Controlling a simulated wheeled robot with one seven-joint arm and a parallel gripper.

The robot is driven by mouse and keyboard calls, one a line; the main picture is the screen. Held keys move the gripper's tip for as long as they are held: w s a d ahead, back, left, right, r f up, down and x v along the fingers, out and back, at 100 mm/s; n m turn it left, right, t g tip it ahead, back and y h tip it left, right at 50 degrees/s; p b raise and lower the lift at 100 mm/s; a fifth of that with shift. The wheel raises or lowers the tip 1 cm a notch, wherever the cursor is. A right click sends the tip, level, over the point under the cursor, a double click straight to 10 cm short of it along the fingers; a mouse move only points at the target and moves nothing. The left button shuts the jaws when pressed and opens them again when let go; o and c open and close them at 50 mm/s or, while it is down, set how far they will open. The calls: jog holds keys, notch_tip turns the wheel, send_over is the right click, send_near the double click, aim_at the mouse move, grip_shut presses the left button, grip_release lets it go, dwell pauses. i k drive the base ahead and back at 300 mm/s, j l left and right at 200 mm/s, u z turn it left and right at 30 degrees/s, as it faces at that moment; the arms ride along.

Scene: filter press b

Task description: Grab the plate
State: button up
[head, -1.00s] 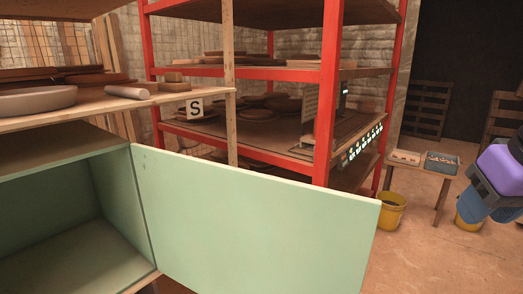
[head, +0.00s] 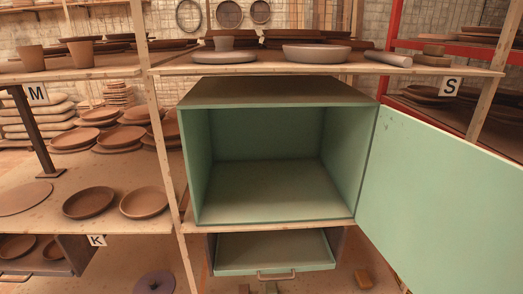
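Several plates are in view, and I cannot tell which one the task means. Two brown plates, one on the left (head: 88,203) and one on the right (head: 144,202), lie apart on the middle shelf at left. A flat brown disc (head: 22,198) lies beside them at the left edge. More brown plates (head: 125,136) sit in stacks behind them. On the top shelf, a grey plate (head: 224,57) with a small cup on it stands left of a wide shallow grey dish (head: 317,54). My gripper is not in view.
A green cabinet (head: 280,92) stands open and empty, its door (head: 445,190) swung out to the right. Below it is a pulled-out green drawer (head: 275,251). Wooden posts (head: 165,140) divide the shelves. Signs M (head: 37,93), K (head: 97,241) and S (head: 449,88) mark shelves.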

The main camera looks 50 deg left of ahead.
aim_at(90, 202)
jog(key=k+u, duration=0.2)
jog(key=u, duration=0.3)
jog(key=k+j+u, duration=0.1)
jog(key=u, duration=0.4)
jog(key=i+l+u, duration=0.1)
jog(key=i+u, duration=0.3)
jog(key=i+l+u, duration=0.35)
jog(key=i, duration=0.15)
jog(key=i+u, duration=0.1)
jog(key=u, duration=1.25)
jog(key=i+j, duration=0.15)
jog(key=j, duration=0.2)
jog(key=i+j+u, duration=0.15)
jog(key=j, duration=0.25)
jog(key=i+j, duration=0.1)
jog(key=j, duration=0.25)
jog(key=i+j+u, duration=0.1)
jog(key=j, duration=0.25)
jog(key=i, duration=0.5)
